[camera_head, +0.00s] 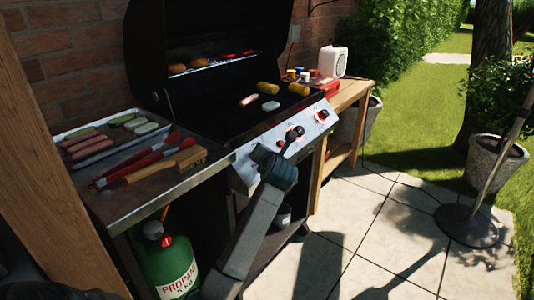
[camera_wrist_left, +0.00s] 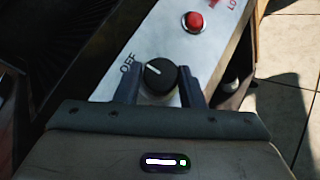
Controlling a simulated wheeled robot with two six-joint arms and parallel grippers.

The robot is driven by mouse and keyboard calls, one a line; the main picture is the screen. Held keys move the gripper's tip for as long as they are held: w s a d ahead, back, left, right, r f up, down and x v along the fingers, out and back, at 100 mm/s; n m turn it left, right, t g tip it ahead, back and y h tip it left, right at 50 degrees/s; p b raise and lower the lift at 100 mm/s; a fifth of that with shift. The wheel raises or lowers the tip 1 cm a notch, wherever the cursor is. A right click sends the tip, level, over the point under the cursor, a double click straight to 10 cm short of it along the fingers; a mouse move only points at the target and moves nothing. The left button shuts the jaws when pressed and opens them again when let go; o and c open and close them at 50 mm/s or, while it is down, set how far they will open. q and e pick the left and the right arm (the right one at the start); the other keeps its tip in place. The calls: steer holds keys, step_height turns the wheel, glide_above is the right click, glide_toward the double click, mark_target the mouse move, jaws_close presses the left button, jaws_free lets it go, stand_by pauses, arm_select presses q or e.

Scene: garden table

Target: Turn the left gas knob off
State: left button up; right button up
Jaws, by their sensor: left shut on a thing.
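In the left wrist view a round black gas knob (camera_wrist_left: 161,77) sits on the silver control panel (camera_wrist_left: 152,38), left of a red button (camera_wrist_left: 194,21). A white pointer line on the knob aims left and slightly up, towards the printed word OFF. My left gripper (camera_wrist_left: 159,88) is shut on this knob, one dark finger on each side. In the head view my left gripper (camera_head: 284,151) is at the front panel of the grill (camera_head: 236,168), where the arm hides part of the panel and the held knob. My right gripper is not in view.
A side shelf (camera_head: 143,201) holds a food tray (camera_head: 105,140) and red-handled tools (camera_head: 150,162). A green propane bottle (camera_head: 170,262) stands below. Corn, a sausage and other food lie on the grill. A wooden table (camera_head: 350,96) stands right. Paving (camera_head: 385,235) in front is mostly clear.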

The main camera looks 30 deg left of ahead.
arm_select(q)
steer(key=shift+f, duration=0.1)
steer(key=o, duration=1)
steer(key=shift+s+d, duration=0.1)
steer(key=v, duration=1)
steer(key=shift+s+d+p, duration=0.2)
steer(key=shift+p, duration=0.1)
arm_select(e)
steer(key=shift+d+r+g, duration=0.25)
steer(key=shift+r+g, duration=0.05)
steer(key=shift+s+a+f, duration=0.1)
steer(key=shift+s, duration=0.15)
